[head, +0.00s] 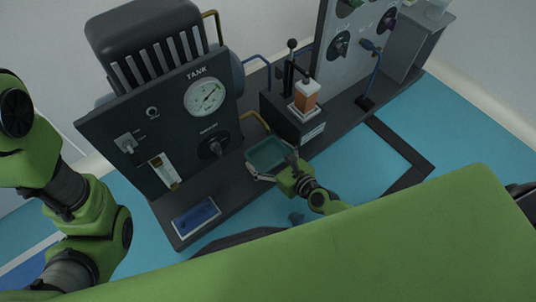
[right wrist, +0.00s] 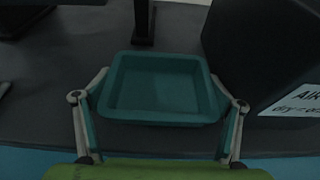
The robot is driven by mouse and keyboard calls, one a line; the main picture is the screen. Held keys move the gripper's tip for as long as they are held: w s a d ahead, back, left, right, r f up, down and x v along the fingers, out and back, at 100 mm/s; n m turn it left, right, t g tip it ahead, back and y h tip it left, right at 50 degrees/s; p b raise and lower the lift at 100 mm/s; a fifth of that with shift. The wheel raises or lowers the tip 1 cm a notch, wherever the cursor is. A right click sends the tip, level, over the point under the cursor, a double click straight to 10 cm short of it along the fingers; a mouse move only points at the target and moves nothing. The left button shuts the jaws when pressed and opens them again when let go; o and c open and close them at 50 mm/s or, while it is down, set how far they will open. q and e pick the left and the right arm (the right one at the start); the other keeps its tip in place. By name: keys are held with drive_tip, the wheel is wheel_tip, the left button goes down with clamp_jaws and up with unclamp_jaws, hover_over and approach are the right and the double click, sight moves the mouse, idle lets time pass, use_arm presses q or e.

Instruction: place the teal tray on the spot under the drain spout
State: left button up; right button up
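The teal tray (head: 268,153) is a shallow, empty square dish at the front of the dark bench, between the tank panel and a dark box. It looks level; I cannot tell whether it touches the bench. My right gripper (head: 276,167) has its fingers along two opposite sides of the tray. In the right wrist view the tray (right wrist: 160,88) fills the space between the fingertips, which appear to press on its sides. A yellow pipe (head: 257,119), perhaps the drain spout, curves out beside the tank panel just behind the tray. The spot under it is not clearly visible. My left gripper is out of view.
The tank panel (head: 181,112) with gauge and knobs stands left of the tray. The dark box (head: 293,124) carrying an orange-filled container (head: 306,96) stands close on the right. A blue, light-edged pad (head: 196,218) lies at the bench's front left. Blue floor (head: 350,165) is open at right.

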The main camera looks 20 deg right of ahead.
drive_tip(key=shift+r, duration=0.15)
drive_tip(key=p+v, duration=0.3)
drive_tip(key=v, duration=0.9)
drive_tip(key=shift+a, duration=0.1)
